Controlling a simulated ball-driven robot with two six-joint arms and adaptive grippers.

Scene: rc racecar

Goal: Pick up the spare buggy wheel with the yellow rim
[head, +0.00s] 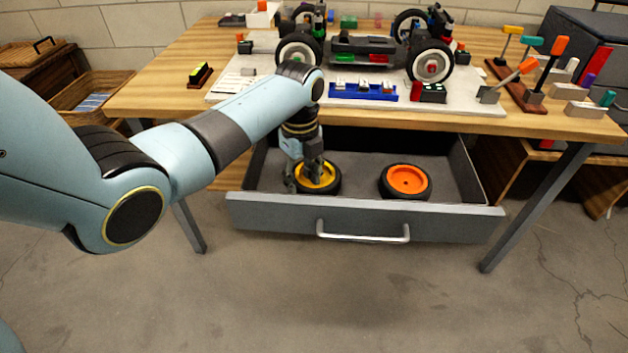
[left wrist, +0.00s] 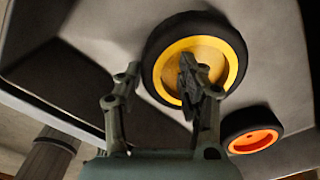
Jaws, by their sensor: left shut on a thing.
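The spare wheel with the yellow rim (head: 323,178) is a black tyre around a yellow hub, in the left part of the open drawer. My left gripper (head: 304,176) reaches down into the drawer and is shut on this wheel. In the left wrist view the wheel (left wrist: 226,50) has one finger inside the yellow rim and the other outside the tyre, so the left gripper (left wrist: 160,74) spans the tyre wall. I cannot tell whether the wheel touches the drawer floor. My right gripper is not in view.
A wheel with an orange rim (head: 407,180) lies to the right in the grey drawer (head: 270,215). The tabletop (head: 165,95) above holds a buggy chassis (head: 362,45) on a pale mat, with small parts and tools. The drawer floor between the wheels is clear.

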